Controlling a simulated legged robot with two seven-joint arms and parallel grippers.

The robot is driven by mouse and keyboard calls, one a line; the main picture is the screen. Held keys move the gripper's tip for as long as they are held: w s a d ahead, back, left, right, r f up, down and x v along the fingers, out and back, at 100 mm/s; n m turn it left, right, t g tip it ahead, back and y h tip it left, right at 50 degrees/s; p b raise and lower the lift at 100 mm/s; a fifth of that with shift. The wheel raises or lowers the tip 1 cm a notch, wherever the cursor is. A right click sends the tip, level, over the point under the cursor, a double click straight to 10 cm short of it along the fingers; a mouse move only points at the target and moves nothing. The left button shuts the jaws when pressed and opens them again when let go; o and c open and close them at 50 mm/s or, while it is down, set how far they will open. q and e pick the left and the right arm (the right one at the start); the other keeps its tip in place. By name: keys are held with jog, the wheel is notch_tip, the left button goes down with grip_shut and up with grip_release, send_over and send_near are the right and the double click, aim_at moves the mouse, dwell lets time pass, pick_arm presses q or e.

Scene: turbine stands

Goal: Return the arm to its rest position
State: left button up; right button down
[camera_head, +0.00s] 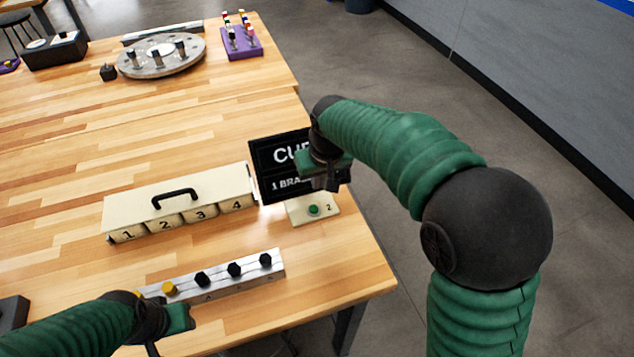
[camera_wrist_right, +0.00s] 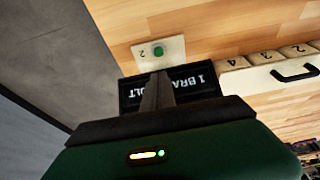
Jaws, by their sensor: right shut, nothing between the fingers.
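My right arm, with green sleeves and a dark round elbow, reaches over the right edge of the wooden table. My right gripper (camera_head: 328,180) is shut and empty. It is in front of a black sign (camera_head: 275,165) with partly hidden white lettering. In the right wrist view the closed fingers (camera_wrist_right: 158,92) overlap the sign (camera_wrist_right: 198,84), which appears upside down; whether they touch it I cannot tell. My left gripper (camera_head: 180,318) is at the lower left, beside the near end of a metal bar; its fingers do not show clearly.
A cream plate with a green button (camera_head: 313,210) lies below the sign. Left of it is a cream box (camera_head: 180,200) with a black handle and numbered compartments. The metal bar (camera_head: 225,279) carries one yellow and several black bolts. A round flange (camera_head: 161,56) and purple rack (camera_head: 241,44) stand farther back.

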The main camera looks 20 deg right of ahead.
jog(key=shift+a, duration=0.1)
dwell(0.3)
jog(key=shift+g, duration=0.5)
jog(key=s+d+f, duration=0.1)
jog(key=s+f, duration=0.2)
jog(key=s, duration=0.3)
jog(key=s+d+f, duration=0.1)
jog(key=s+f, duration=0.3)
jog(key=s, duration=0.3)
jog(key=s+d+f, duration=0.1)
jog(key=s+f, duration=0.3)
jog(key=s, duration=0.3)
jog(key=shift+s+d, duration=0.1)
jog(key=shift+w, duration=0.2)
